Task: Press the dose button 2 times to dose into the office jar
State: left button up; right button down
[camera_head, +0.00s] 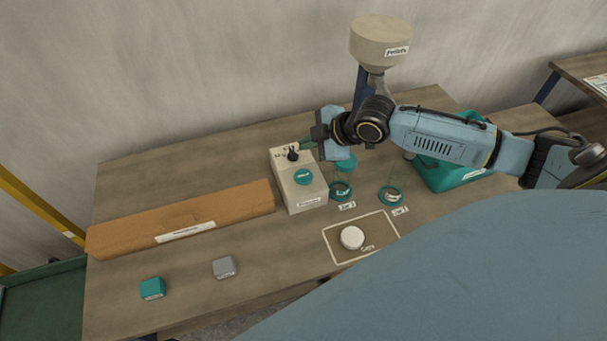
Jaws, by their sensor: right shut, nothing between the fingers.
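A beige control box (284,182) stands near the middle of the table, with a black knob (293,154) and a round teal button (303,176) on top. My right gripper (307,145) is shut and empty above the back of the box, close to the knob. It is apart from the teal button in the picture. A beige hopper (379,45) labelled pellets stands behind my right arm, which hides part of its stand. Two jars with teal rims, one left (341,191) and one right (390,196), stand right of the box; which is the office jar cannot be told. My left gripper is out of view.
A long brown package (180,212) lies left of the box. A teal cube (152,289) and a grey cube (224,267) sit at the front left. A white cap (352,237) lies in a marked rectangle. A teal case (445,178) stands at the right.

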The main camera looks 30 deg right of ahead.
jog(key=shift+f, duration=0.1)
jog(key=b, duration=0.8)
send_over(296, 172)
jog(key=s+d, duration=0.2)
jog(key=s, duration=0.1)
notch_tip(296, 172, down, 7)
jog(key=shift+a+f, duration=0.15)
jog(key=shift+f, duration=0.7)
dwell(0.5)
jog(key=shift+f, duration=0.4)
